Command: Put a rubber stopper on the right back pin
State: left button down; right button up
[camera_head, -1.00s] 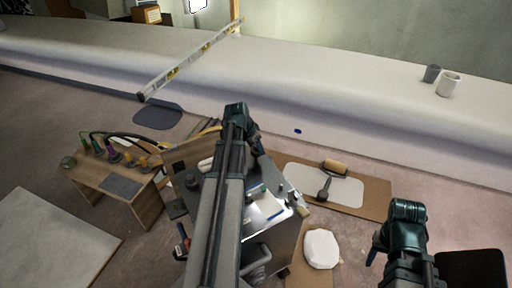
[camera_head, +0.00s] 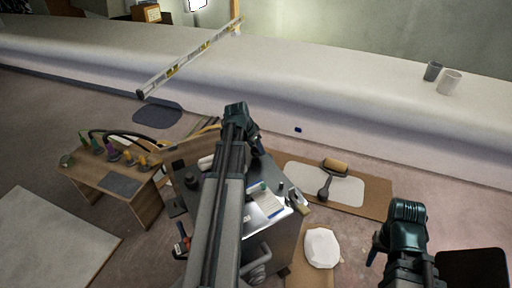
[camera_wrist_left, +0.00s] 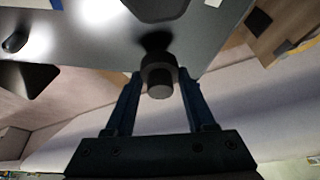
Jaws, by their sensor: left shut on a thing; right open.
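My left gripper (camera_wrist_left: 160,84) is shut on a dark, stepped round rubber stopper (camera_wrist_left: 159,76), which sits between its fingertips in the left wrist view. The stopper is close to a smooth grey top; I cannot tell whether it touches it. In the head view my left gripper (camera_head: 257,145) is over the back of the grey cart (camera_head: 274,238), and my forearm hides much of the cart top. The stopper is not discernible there. I cannot make out the right back pin. My right gripper (camera_head: 374,249) is open and empty at the lower right, away from the cart.
A clipboard-like sheet (camera_head: 266,203) and small dark items lie on the cart top. A wooden bench (camera_head: 143,203) with coloured-handled tools stands left. A roller (camera_head: 328,178) lies on a board to the right, with a white lump (camera_head: 321,248) below. The long white hull (camera_head: 350,100) runs behind.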

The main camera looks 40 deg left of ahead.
pick_arm(q)
jog(key=shift+f, duration=0.3)
dwell(0.4)
jog(key=shift+f+b, duration=0.45)
jog(key=shift+b, duration=0.2)
grip_release()
jog(key=shift+r, duration=0.1)
dwell(0.3)
notch_tip(320, 180, up, 8)
jog(key=p, duration=0.8)
jog(key=shift+r+p, duration=0.2)
jog(key=shift+p, duration=0.15)
